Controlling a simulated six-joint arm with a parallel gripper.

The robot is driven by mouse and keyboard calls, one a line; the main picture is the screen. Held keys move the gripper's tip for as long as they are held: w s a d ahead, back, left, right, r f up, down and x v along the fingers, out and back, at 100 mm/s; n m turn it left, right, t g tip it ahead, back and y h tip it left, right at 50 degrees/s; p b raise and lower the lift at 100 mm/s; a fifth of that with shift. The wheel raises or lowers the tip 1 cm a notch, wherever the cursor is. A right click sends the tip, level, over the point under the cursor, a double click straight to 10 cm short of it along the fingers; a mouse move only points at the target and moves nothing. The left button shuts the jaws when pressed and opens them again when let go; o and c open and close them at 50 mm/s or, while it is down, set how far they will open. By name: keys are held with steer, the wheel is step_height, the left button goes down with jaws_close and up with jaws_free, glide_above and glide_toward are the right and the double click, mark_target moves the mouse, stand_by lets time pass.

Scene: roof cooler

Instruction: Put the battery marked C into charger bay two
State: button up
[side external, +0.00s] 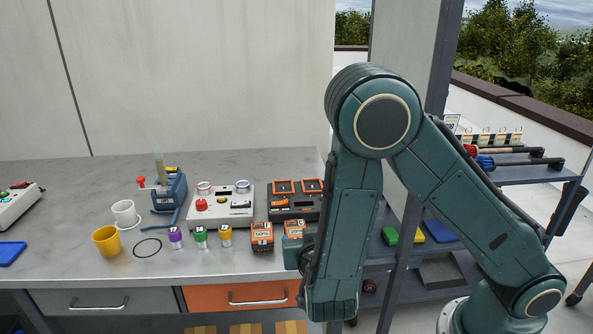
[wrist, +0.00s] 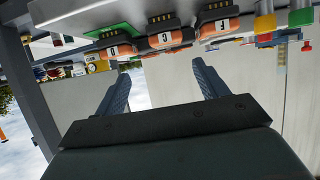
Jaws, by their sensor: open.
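Two orange-and-black batteries stand near the bench's front edge in the side view, a left battery (side external: 262,237) and a right battery (side external: 293,229) partly covered by my arm. The wrist view, which is upside down, shows three such batteries in a row: one at its left (wrist: 114,49), one in the middle (wrist: 166,36) and one at its right (wrist: 220,25). Their labels are too small to read surely. A dark charger (side external: 291,206) with orange-framed bays stands behind the batteries. My gripper (wrist: 162,70) is open and empty, apart from the batteries. My arm hides it in the side view.
Left of the batteries stand purple (side external: 175,238), green (side external: 200,237) and yellow (side external: 226,236) cylinders. A white tester (side external: 220,211), a vise (side external: 170,192), a yellow cup (side external: 107,241) and a white cup (side external: 124,213) are farther back or left. A shelf rack (side external: 520,173) stands at right.

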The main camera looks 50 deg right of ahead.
steer(key=s+d+r+g+y, duration=0.4)
steer(key=s+d+r+g, duration=0.1)
steer(key=s+r, duration=0.25)
steer(key=s+a+r+n+t+y, duration=0.1)
steer(key=s+a+r+n+y, duration=0.1)
steer(key=s+r+n+y, duration=0.3)
steer(key=s+r+n, duration=0.3)
steer(key=s+r, duration=0.3)
steer(key=s, duration=0.1)
steer(key=shift+s+a+r+n, duration=0.2)
steer(key=shift+r+n, duration=0.1)
steer(key=shift+n, duration=0.1)
steer(key=o, duration=0.4)
steer(key=shift+c, duration=0.2)
steer(key=shift+o, duration=0.4)
steer(key=shift+w, duration=0.15)
